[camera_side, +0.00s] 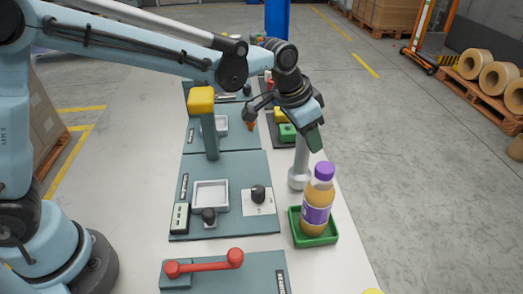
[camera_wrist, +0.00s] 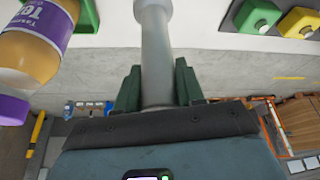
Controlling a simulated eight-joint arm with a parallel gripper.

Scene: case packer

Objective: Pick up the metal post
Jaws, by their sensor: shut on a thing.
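The metal post (camera_side: 301,160) is a pale grey upright rod with a wider round base, behind the juice bottle in the side view. In the wrist view the post (camera_wrist: 155,45) runs between the two green fingers. My gripper (camera_side: 313,138) is shut on its upper part, and the fingers (camera_wrist: 157,88) lie on both sides of the rod in the wrist view. The grip hides the post's top. The base looks to be at the table surface; I cannot tell whether it touches.
A juice bottle (camera_side: 317,205) with a purple cap stands in a green tray (camera_side: 301,238) close in front of the post. Green (camera_side: 287,132) and yellow blocks are behind. Panels with a red handle (camera_side: 204,263) and a yellow-topped lever (camera_side: 201,100) lie left.

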